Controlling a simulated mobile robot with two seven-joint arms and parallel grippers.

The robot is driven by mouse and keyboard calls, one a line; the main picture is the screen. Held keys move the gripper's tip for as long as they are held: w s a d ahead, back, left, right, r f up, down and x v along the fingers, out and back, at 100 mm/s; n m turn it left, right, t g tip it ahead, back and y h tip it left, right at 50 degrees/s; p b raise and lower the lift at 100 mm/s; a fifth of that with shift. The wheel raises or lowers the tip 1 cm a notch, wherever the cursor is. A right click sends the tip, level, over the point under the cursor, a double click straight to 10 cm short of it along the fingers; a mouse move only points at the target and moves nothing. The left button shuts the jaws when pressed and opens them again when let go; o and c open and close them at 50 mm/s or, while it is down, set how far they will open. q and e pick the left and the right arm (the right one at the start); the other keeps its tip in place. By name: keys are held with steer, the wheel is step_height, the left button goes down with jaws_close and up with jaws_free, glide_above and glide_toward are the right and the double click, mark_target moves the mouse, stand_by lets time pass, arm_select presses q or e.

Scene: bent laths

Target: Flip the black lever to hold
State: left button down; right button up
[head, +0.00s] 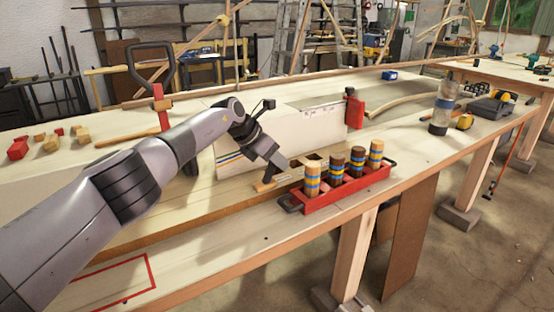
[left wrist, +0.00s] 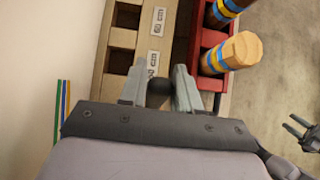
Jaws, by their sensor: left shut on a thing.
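My left gripper (head: 270,178) reaches down beside the long white box (head: 310,127), at the wooden strip in front of it. In the left wrist view its two grey fingers (left wrist: 160,92) are closed around a dark round knob, which looks like the end of the black lever (left wrist: 159,95). The fingers and arm hide most of the lever, and I cannot tell which position it is in. A dark forked shape at the right edge of the left wrist view may be my right gripper (left wrist: 300,131); its jaws are unclear.
A red tray (head: 345,193) with several striped wooden pegs stands close to the right of the gripper. The wooden strip (left wrist: 127,64) has square recesses and paper labels, one reading 60 cm. A clear cylinder (head: 444,107) stands farther right.

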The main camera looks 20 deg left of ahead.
stand_by(0.3)
arm_select(q)
steer(key=c, duration=0.9)
jaws_free()
steer(key=shift+d, duration=0.1)
steer(key=shift+v, duration=3.55)
steer(key=shift+w, duration=0.1)
